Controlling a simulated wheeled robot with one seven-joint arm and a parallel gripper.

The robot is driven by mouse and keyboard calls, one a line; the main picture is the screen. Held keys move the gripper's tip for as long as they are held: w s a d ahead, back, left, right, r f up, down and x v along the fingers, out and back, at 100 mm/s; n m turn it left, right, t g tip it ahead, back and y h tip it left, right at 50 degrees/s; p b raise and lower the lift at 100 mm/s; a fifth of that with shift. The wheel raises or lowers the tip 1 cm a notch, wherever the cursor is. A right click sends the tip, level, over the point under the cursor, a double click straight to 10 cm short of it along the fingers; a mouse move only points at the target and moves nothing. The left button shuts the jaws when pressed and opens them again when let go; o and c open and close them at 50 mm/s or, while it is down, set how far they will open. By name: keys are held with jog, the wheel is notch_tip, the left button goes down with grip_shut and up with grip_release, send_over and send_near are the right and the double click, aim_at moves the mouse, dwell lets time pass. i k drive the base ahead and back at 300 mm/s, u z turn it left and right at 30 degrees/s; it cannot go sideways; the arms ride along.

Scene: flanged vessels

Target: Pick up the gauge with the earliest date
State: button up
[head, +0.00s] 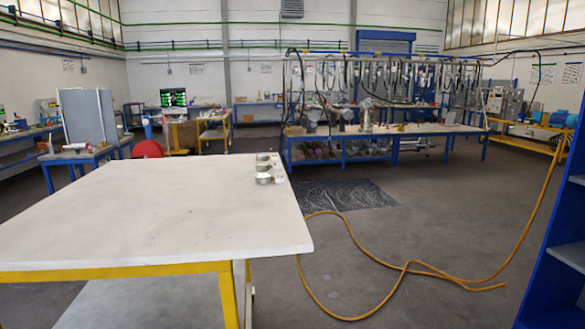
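Several small round metallic gauges stand in a row on the far right part of the white table (150,215). The nearest gauge (264,179) is the largest in view. Another gauge (263,167) stands behind it, and a further gauge (263,157) is at the back, near the table's far edge. Small pale pieces, perhaps tags, show beside them at the right, but no dates are readable at this size. My gripper is not in view.
The rest of the white tabletop is bare. A yellow hose (405,268) loops over the floor right of the table. A dark mat (345,194) lies beyond it. A blue shelf (560,245) stands at the right edge. A long blue workbench (385,132) is at the back.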

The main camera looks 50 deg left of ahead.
aim_at(261, 166)
jog(key=u, duration=1.25)
jog(key=i, duration=1.15)
jog(key=z, duration=0.4)
jog(key=i, duration=1.25)
jog(key=u, duration=1.2)
jog(key=i, duration=0.55)
jog(key=u, duration=0.3)
